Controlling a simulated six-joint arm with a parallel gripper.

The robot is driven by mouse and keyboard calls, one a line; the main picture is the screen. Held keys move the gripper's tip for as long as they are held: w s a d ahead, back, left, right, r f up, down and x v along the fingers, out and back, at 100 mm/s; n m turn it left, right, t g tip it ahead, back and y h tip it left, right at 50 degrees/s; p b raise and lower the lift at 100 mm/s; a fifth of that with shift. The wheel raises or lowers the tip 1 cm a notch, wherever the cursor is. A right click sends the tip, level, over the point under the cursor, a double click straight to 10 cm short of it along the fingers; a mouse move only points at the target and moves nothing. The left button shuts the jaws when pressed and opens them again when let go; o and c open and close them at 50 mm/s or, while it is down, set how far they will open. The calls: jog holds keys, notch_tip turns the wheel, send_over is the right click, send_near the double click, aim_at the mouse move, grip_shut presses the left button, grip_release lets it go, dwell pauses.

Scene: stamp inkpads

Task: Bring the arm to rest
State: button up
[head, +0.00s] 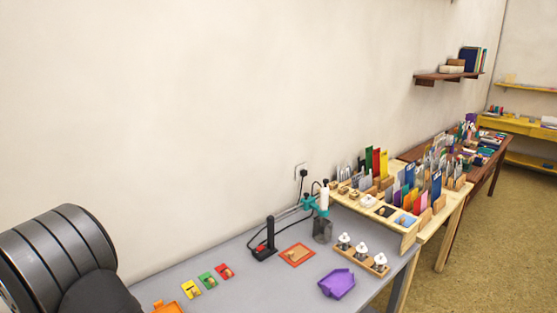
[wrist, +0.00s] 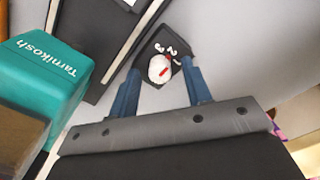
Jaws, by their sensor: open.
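My gripper (wrist: 161,68) shows in the wrist view, its two blue fingers spread apart and nothing held between them. A small dark holder (wrist: 147,52) with a white rounded piece (wrist: 158,69) with a red mark lies beyond the fingertips; I cannot tell how far off it is. My gripper cannot be made out in the head view, where a large dark ribbed part of my arm fills the lower left corner.
A teal box (wrist: 45,75) lettered "Tarnikosh" stands close at the wrist view's left. The head view shows a grey table (head: 239,292) with small coloured pads, an orange square (head: 297,254), a purple tray (head: 337,284) and a wooden rack (head: 356,258). Crowded wooden organisers stand behind, right.

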notch_tip(320, 180, up, 18)
notch_tip(320, 180, down, 18)
jog(key=shift+r, duration=0.2)
jog(key=shift+f, duration=0.3)
jog(key=m, duration=0.4)
jog(key=shift+r, duration=0.1)
jog(key=m, duration=0.5)
notch_tip(320, 180, up, 7)
jog(key=shift+s, duration=0.1)
